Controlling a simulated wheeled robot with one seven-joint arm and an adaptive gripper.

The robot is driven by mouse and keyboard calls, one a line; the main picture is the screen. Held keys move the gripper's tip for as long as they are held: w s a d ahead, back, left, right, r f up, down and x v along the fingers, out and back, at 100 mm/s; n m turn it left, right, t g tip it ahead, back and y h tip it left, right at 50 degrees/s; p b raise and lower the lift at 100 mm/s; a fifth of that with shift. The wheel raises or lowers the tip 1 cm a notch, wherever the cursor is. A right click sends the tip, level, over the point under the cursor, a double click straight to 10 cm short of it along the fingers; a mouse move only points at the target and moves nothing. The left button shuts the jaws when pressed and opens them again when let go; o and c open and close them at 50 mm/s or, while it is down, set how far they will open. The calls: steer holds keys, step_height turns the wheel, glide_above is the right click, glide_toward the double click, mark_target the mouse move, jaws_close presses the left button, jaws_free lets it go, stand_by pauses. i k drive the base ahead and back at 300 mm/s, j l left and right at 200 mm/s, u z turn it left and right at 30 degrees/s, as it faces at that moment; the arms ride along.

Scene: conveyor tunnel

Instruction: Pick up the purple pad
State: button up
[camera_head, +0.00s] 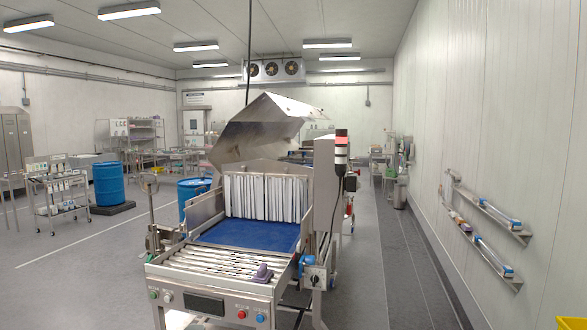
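A small purple pad (262,272) rests near the front right end of the conveyor's metal rollers (210,262), just above the front control panel. It looks small at this distance, and its exact shape is hard to make out. My gripper is not in view, and nothing is seen touching the pad.
The conveyor has a blue belt (235,232), white strip curtains (265,197), a raised metal hood (262,130) and a signal tower (341,155) at its right. Blue drums (113,184) and a cart (58,195) stand left. Wall shelves (485,235) are at right. The floor (75,285) at front left is clear.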

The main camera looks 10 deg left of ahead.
mark_target(263, 274)
steer(key=i+j+u, duration=0.3)
steer(key=i+j, duration=0.2)
steer(key=i+j+u, duration=0.25)
steer(key=i, duration=0.4)
steer(key=i+j+u, duration=0.3)
steer(key=i, duration=0.35)
steer(key=i+u, duration=0.3)
steer(key=i, duration=0.35)
